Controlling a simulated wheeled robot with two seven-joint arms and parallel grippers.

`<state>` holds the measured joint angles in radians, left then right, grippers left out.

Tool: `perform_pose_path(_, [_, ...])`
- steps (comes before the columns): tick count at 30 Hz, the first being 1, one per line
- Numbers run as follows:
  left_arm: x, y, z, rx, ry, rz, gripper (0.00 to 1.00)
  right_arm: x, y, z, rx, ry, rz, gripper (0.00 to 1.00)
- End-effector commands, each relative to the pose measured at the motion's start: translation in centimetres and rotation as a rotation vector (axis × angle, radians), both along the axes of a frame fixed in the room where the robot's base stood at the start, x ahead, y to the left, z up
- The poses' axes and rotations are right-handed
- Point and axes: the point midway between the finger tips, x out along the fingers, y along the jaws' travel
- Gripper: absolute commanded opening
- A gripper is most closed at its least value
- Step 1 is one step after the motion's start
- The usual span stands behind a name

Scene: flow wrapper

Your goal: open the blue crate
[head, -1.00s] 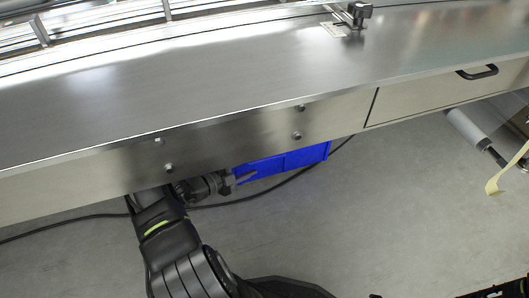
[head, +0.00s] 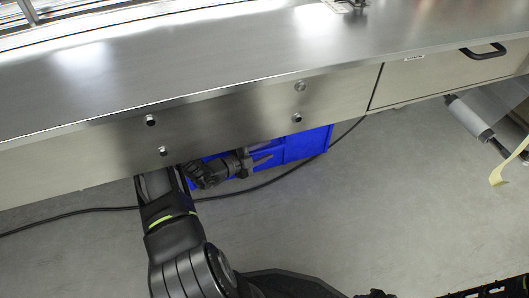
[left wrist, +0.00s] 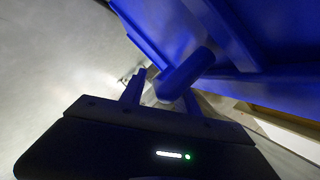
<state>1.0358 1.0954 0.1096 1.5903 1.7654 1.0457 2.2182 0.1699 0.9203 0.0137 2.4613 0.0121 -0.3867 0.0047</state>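The blue crate (head: 306,146) is under the steel bench, partly hidden by the bench's front panel and by my left arm. My left gripper (head: 264,160) is in front of the crate's near side, with its fingers spread. In the left wrist view, the two fingers (left wrist: 160,92) stand apart, and a rounded blue bar (left wrist: 188,70) on the crate lies just ahead of and close to them. I cannot tell whether they touch it. The crate's blue wall (left wrist: 282,92) fills the upper right there. My right gripper is not in view.
The steel bench (head: 220,75) overhangs the crate, with bolts on its front panel and a drawer (head: 450,75) at the right. A black cable (head: 90,212) runs across the floor. A roller (head: 470,120) hangs at the right. The floor (head: 350,220) in front is clear.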

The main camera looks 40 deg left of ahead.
Motion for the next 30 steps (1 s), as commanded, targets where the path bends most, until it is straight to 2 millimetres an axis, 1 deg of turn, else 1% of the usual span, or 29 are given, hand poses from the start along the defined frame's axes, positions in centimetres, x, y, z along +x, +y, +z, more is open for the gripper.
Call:
perform_pose_path(7, [0.08, -0.01, 0.05, 0.0, 0.0, 0.0, 0.38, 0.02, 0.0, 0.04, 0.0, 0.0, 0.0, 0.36])
perform_pose_path(21, [0.05, 0.0, 0.04, 0.0, 0.0, 0.0, 0.0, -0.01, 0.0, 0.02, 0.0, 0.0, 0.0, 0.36])
perform_pose_path(30, [0.04, 0.01, 0.03, 0.0, 0.0, 0.001, 0.0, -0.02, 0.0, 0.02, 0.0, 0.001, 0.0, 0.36])
